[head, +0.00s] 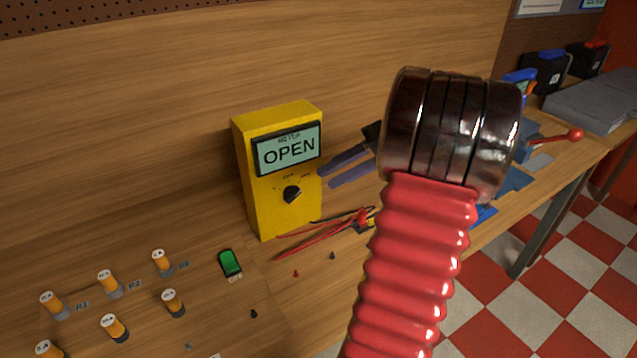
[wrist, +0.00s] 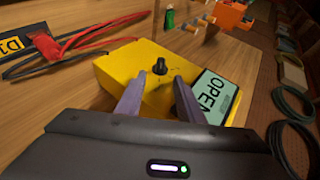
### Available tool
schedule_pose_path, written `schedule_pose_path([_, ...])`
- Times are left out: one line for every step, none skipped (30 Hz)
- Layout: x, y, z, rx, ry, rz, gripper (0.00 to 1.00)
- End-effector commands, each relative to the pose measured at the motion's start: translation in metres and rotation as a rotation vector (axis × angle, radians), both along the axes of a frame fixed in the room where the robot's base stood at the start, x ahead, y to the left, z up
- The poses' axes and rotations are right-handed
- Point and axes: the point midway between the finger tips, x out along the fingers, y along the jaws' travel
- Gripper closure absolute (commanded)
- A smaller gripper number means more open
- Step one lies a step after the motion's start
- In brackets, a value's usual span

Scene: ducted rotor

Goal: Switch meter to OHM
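The yellow meter (head: 285,215) stands upright on the wooden bench in the head view, its screen (head: 290,148) reading OPEN. Its black dial knob (head: 292,194) sits below the screen; the markings beside it are too small to read. My gripper (head: 325,177) is to the right of the meter, its two purple-grey fingers pointing at the meter's right side. In the wrist view the fingers (wrist: 157,98) are apart with nothing between them, and the meter (wrist: 130,70) with its knob (wrist: 160,66) lies just beyond the tips. My red arm hides part of the bench.
Red and black test leads (head: 340,225) lie on the bench at the meter's right foot. A green switch (head: 230,262) and several orange cylindrical parts (head: 110,283) are on the bench at front left. A wooden panel (head: 150,100) rises behind the meter.

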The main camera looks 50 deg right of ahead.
Motion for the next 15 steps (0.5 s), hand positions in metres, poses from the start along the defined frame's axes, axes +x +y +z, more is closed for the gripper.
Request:
schedule_pose_path([-0.005, -0.007, 0.005, -0.001, -0.001, -0.003, 0.66])
schedule_pose_path([-0.008, -0.01, 0.007, -0.001, -0.001, -0.003, 0.66])
schedule_pose_path([-0.012, -0.014, 0.01, -0.001, -0.001, -0.002, 0.66])
schedule_pose_path([-0.015, -0.017, 0.013, -0.001, 0.0, -0.002, 0.66])
schedule_pose_path([-0.018, -0.02, 0.015, -0.001, 0.0, -0.002, 0.66])
schedule_pose_path([-0.021, -0.023, 0.018, -0.001, 0.001, -0.003, 0.66])
schedule_pose_path([-0.023, -0.025, 0.02, 0.0, 0.001, -0.002, 0.66])
schedule_pose_path([-0.024, -0.027, 0.021, 0.0, 0.001, -0.002, 0.66])
schedule_pose_path([-0.026, -0.029, 0.023, 0.0, 0.001, -0.002, 0.66])
schedule_pose_path([-0.028, -0.03, 0.024, 0.0, 0.001, -0.002, 0.66])
schedule_pose_path([-0.028, -0.031, 0.025, 0.0, 0.001, -0.002, 0.66])
schedule_pose_path([-0.029, -0.032, 0.026, 0.0, 0.001, -0.002, 0.66])
schedule_pose_path([-0.03, -0.032, 0.026, 0.001, 0.001, -0.001, 0.66])
schedule_pose_path([-0.03, -0.032, 0.026, 0.001, 0.001, -0.001, 0.66])
schedule_pose_path([-0.03, -0.032, 0.026, 0.001, 0.001, -0.001, 0.66])
